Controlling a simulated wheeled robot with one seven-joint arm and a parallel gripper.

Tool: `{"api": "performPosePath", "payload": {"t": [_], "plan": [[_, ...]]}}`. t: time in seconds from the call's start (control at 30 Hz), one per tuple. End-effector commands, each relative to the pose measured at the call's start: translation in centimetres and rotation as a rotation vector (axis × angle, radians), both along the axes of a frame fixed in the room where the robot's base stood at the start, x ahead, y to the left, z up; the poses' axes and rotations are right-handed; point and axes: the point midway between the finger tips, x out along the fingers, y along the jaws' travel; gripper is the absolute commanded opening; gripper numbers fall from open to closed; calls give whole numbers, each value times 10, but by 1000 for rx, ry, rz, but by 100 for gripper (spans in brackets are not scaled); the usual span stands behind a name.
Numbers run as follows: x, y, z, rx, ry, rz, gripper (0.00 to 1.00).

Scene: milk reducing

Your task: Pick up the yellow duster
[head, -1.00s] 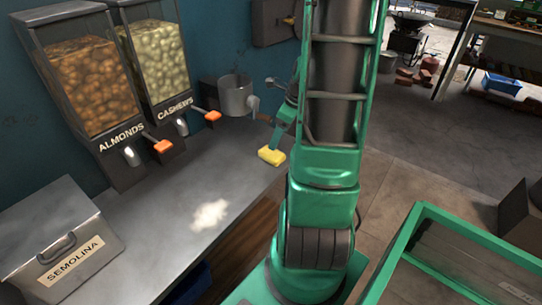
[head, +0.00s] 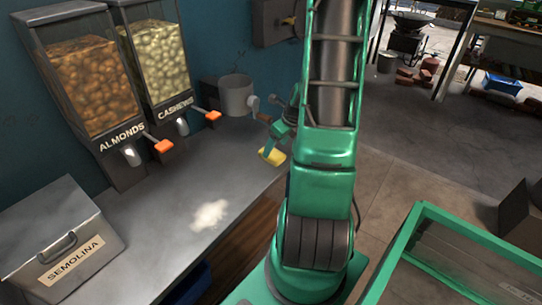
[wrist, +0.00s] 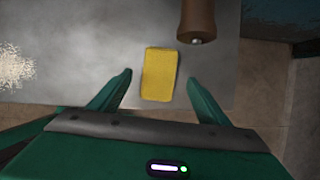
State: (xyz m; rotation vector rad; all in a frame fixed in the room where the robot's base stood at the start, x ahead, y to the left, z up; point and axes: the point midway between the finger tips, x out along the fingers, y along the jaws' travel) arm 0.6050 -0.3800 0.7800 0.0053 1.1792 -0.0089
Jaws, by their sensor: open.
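The yellow duster (head: 272,156) lies on the grey counter near its right edge. In the wrist view the duster (wrist: 160,74) lies flat, ahead of and between the two fingers. My gripper (wrist: 158,92) is open, with a green finger on each side of the duster and gaps on both sides. In the head view my gripper (head: 270,138) is just above the duster and hides part of it. I cannot tell how high the fingertips are over the counter.
White powder (head: 209,214) lies on the counter (head: 150,225). The almond (head: 85,85) and cashew (head: 158,60) dispensers and a semolina box (head: 62,245) stand to the left.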

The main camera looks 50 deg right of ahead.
Motion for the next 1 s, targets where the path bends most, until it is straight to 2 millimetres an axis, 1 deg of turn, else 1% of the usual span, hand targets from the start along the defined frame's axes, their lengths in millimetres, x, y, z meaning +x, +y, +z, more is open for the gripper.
{"api": "performPosePath", "payload": {"t": [0.03,0.1,0.3,1.0], "plan": [[4,2,-8,5,2,2,70],[7,3,-16,4,1,2,70],[13,2,-30,1,1,2,70],[14,2,-34,1,0,1,70]]}}
